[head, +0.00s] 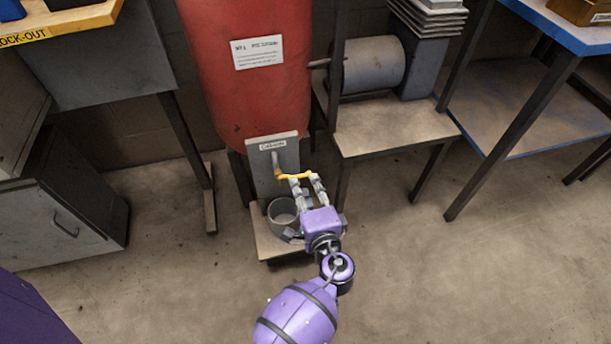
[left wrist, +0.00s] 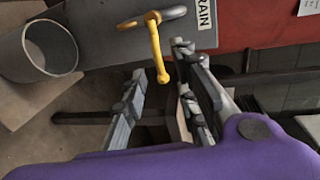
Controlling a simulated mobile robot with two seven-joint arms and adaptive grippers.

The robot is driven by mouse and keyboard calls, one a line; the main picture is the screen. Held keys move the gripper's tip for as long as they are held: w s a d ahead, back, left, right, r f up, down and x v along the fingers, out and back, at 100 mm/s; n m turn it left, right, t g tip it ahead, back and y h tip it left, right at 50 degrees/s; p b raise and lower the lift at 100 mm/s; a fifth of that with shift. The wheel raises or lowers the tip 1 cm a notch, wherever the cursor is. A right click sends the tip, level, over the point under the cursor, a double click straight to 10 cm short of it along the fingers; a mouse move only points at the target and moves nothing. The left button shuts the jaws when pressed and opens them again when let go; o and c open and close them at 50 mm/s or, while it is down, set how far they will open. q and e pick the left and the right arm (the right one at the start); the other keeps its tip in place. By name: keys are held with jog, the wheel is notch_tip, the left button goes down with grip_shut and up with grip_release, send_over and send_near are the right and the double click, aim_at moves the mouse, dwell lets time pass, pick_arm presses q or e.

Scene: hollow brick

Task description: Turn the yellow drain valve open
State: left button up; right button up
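The yellow drain valve handle (head: 284,177) sticks out sideways to the right from a grey plate (head: 268,152) below the red tank (head: 256,75). In the left wrist view the yellow handle (left wrist: 156,45) hangs from a metal pipe stub (left wrist: 174,13) beside a label reading "RAIN". My left gripper (head: 306,180) is at the handle's free end. The left wrist view shows my left gripper (left wrist: 161,66) open, its fingers on either side of the handle's end. Whether a finger touches it I cannot tell. My right gripper is not in view.
A grey bucket (head: 282,211) stands on a low platform (head: 265,238) below the valve, close to my left gripper; it also shows in the left wrist view (left wrist: 38,52). A bench with a motor (head: 373,67) stands right of the tank. The floor in front is clear.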

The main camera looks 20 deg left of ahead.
aim_at(300, 176)
pick_arm(q)
jog(key=b+x, duration=0.1)
jog(key=x, duration=0.5)
jog(key=shift+w+a+f, duration=0.1)
jog(key=shift+w+a, duration=0.05)
jog(key=shift+c, duration=0.3)
grip_shut()
